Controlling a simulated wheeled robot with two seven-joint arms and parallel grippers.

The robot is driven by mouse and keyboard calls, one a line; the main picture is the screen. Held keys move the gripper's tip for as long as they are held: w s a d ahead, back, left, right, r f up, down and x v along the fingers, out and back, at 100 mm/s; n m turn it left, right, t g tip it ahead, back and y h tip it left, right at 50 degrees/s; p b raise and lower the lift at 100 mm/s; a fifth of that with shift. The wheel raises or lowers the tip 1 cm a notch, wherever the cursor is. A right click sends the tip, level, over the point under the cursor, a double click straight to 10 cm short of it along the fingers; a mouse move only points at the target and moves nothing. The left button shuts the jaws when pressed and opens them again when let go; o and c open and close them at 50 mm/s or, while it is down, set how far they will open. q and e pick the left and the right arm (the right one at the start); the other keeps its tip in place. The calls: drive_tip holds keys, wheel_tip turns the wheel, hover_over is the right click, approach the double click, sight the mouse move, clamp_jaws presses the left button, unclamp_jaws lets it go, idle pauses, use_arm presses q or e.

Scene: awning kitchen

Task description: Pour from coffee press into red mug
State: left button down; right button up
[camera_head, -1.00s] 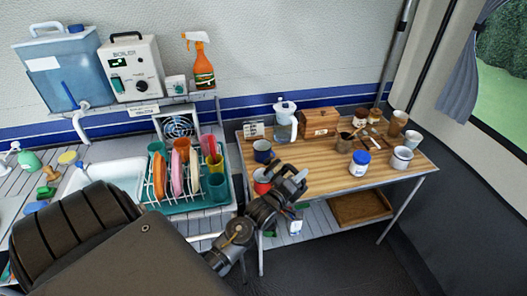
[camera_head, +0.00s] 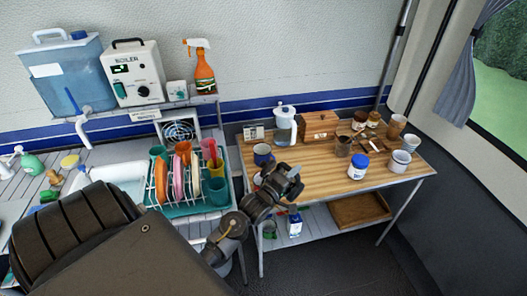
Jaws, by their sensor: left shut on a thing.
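A clear jug with a white lid (camera_head: 284,126) stands upright at the back left of the table. A small dark glass vessel (camera_head: 343,146) stands mid-table. I cannot tell for sure which of these is the coffee press. My right gripper is not in view.
A dark blue mug (camera_head: 262,154) stands just behind my gripper. A wooden box (camera_head: 319,127), a blue-lidded jar (camera_head: 358,166) and white mugs (camera_head: 399,161) stand farther right. A dish rack (camera_head: 188,209) is left of the table. The table's front middle is clear.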

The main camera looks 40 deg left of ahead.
sight(302, 187)
use_arm(q)
drive_tip(key=shift+a+r+p, duration=0.35)
drive_tip(key=shift+a+p, duration=0.05)
drive_tip(key=shift+a, duration=0.05)
idle(0.8)
drive_tip(key=shift+n, duration=0.5)
idle(0.5)
drive_tip(key=d+f+m+b, duration=0.2)
drive_tip(key=d+b, duration=0.1)
drive_tip(key=shift+d, duration=0.25)
drive_tip(key=shift+r, duration=0.1)
drive_tip(key=shift+d, duration=0.1)
drive_tip(key=f+m, duration=0.1)
drive_tip(key=d+f+m+b, duration=0.1)
drive_tip(key=shift+f, duration=0.4)
drive_tip(key=shift+d+f+m, duration=0.35)
drive_tip(key=shift+f+m, duration=0.3)
drive_tip(key=shift+m, duration=0.15)
drive_tip(key=shift+f+b, duration=0.1)
drive_tip(key=shift+b, duration=0.2)
idle(0.4)
